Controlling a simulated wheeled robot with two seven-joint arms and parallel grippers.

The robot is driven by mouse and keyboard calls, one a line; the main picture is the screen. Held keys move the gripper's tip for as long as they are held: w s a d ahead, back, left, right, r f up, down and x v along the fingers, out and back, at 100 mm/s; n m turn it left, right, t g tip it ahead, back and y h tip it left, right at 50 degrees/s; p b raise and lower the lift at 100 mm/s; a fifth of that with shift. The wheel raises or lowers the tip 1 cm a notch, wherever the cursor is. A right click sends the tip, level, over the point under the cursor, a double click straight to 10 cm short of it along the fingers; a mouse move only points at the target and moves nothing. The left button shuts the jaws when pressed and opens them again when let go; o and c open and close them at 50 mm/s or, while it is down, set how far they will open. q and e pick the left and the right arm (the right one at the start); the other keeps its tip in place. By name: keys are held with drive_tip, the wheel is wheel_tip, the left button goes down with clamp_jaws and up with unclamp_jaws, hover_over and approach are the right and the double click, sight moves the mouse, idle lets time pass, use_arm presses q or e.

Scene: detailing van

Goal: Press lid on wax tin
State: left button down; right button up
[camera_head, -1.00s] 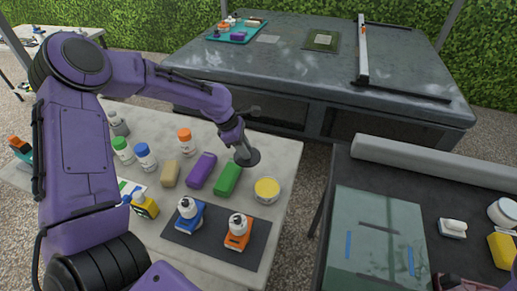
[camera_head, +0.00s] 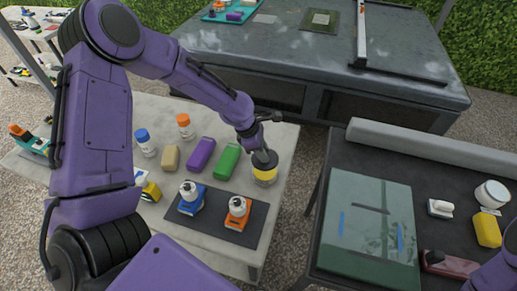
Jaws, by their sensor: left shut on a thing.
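The wax tin (camera_head: 265,177) is yellow and round and stands near the right edge of the light table. My left gripper (camera_head: 263,153) comes down from above and is shut on a dark round lid (camera_head: 266,161). The lid is right over the tin's mouth and hides its pale top. I cannot tell whether the lid is seated or just above the rim. My right gripper is not in view; only a purple part of that arm shows at the lower right corner.
Left of the tin are a green block (camera_head: 227,161), a purple block (camera_head: 201,154) and a tan block (camera_head: 170,158). Blue and orange spray-topped bottles (camera_head: 237,212) stand on a dark mat (camera_head: 217,227) in front. A dark table (camera_head: 322,255) with a glass panel (camera_head: 370,225) is to the right.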

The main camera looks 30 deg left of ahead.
use_arm(q)
wheel_tip(320, 180, down, 4)
drive_tip(key=b, duration=0.4)
drive_tip(key=shift+d+r, duration=0.1)
drive_tip(key=shift+r, duration=0.1)
drive_tip(key=shift+f, duration=0.95)
drive_tip(key=shift+p, duration=0.75)
drive_tip(key=shift+f+p, duration=0.15)
drive_tip(key=shift+p, duration=0.2)
idle(0.7)
drive_tip(key=shift+p, duration=0.45)
idle(0.6)
drive_tip(key=shift+c, duration=1.6)
unclamp_jaws()
